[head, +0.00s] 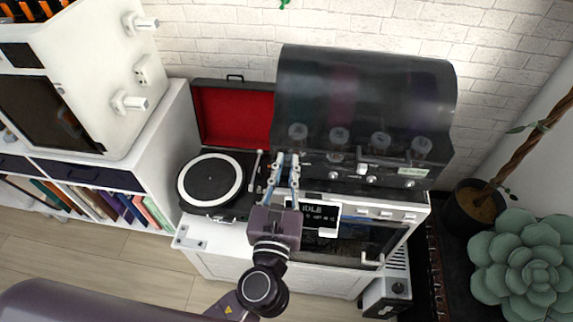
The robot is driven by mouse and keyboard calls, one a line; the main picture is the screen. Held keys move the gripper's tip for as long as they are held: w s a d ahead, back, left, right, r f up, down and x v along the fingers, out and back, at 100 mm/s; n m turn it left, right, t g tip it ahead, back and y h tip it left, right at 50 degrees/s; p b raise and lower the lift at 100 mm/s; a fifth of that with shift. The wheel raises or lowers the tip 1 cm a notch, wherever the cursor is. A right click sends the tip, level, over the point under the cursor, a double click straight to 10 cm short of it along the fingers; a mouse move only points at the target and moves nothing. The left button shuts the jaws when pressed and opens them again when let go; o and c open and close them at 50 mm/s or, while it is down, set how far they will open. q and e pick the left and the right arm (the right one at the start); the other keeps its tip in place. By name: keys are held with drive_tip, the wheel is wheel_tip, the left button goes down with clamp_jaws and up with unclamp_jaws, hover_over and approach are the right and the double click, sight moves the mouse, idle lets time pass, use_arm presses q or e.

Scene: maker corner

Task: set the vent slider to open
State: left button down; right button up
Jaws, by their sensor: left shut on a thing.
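A black machine with a rounded smoky hood (365,90) stands at the back, with a row of knobs along its front strip. My left gripper (286,158) reaches up to the left end of this strip. Its two fingers are shut on a small part there, which I take to be the vent slider; the fingers hide it, so its setting cannot be read. My right gripper is not in view.
A display reading IDLE (320,212) sits just right of my left gripper, on the white cabinet. A record player (210,180) with a red-lined lid is to the left. A potted succulent (530,265) stands at right.

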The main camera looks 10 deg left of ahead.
sight(306, 155)
use_arm(q)
drive_tip(key=shift+d, duration=0.1)
drive_tip(key=d, duration=0.3)
drive_tip(key=shift+d+p, duration=0.15)
drive_tip(key=shift+p, duration=0.15)
drive_tip(key=c, duration=2.2)
unclamp_jaws()
drive_tip(key=shift+o, duration=1.3)
drive_tip(key=shift+d, duration=0.1)
drive_tip(key=shift+s, duration=0.1)
drive_tip(key=shift+s, duration=0.35)
drive_tip(key=s, duration=1.1)
